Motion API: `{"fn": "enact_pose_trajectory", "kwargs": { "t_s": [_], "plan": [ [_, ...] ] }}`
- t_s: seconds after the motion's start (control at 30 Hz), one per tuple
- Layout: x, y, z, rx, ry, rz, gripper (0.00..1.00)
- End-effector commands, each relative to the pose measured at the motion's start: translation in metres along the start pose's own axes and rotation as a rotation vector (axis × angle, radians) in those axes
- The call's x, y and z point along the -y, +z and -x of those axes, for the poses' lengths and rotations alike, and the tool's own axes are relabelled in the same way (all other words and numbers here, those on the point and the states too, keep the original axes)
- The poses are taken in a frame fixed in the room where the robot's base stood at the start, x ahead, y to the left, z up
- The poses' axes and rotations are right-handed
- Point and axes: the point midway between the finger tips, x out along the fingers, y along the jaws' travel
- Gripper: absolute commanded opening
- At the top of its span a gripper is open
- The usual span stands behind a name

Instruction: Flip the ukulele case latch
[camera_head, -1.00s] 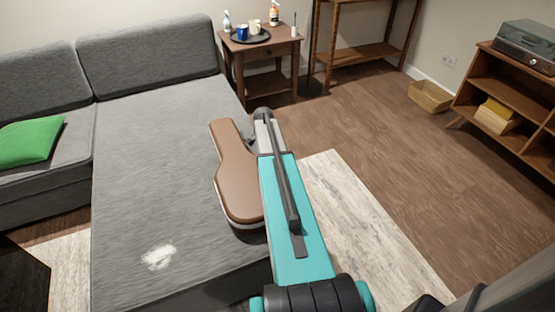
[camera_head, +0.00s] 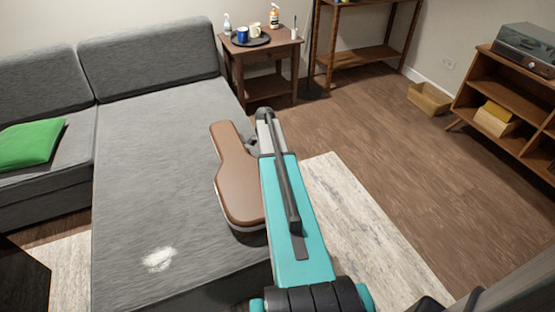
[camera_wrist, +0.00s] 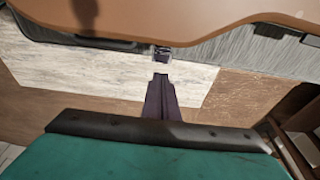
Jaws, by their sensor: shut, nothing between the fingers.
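The brown ukulele case (camera_head: 238,185) lies on the grey sofa near its right edge. In the wrist view the case (camera_wrist: 130,18) spans the top, with a dark handle (camera_wrist: 95,43) on its near side. A small dark and silver latch (camera_wrist: 162,54) sits at the case's edge, right of the handle. My gripper (camera_wrist: 161,78) is shut and empty, its dark tip just below the latch in the picture. A narrow gap shows between them in the picture; I cannot tell the true distance. In the head view my arm hides the gripper tip and the latch.
The grey sofa (camera_head: 150,190) fills the left, with a green pillow (camera_head: 30,143). A side table (camera_head: 262,60) with a tray, mugs and bottles stands behind. A shelf (camera_head: 515,100) and a cardboard box (camera_head: 429,98) are at right.

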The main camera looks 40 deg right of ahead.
Motion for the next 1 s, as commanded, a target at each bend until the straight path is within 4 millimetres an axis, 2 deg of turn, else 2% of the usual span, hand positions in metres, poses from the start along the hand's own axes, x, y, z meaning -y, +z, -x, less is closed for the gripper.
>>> {"fn": "enact_pose_trajectory", "kwargs": {
  "t_s": [0.27, 0.7, 1.0],
  "plan": [
    [0.007, -0.03, -0.007, 0.0, 0.0, 0.0, 0.0],
    [0.005, -0.021, 0.061, 0.0, -0.002, 0.002, 0.0],
    [0.005, -0.016, 0.09, 0.0, -0.002, 0.004, 0.0]
  ]
}}
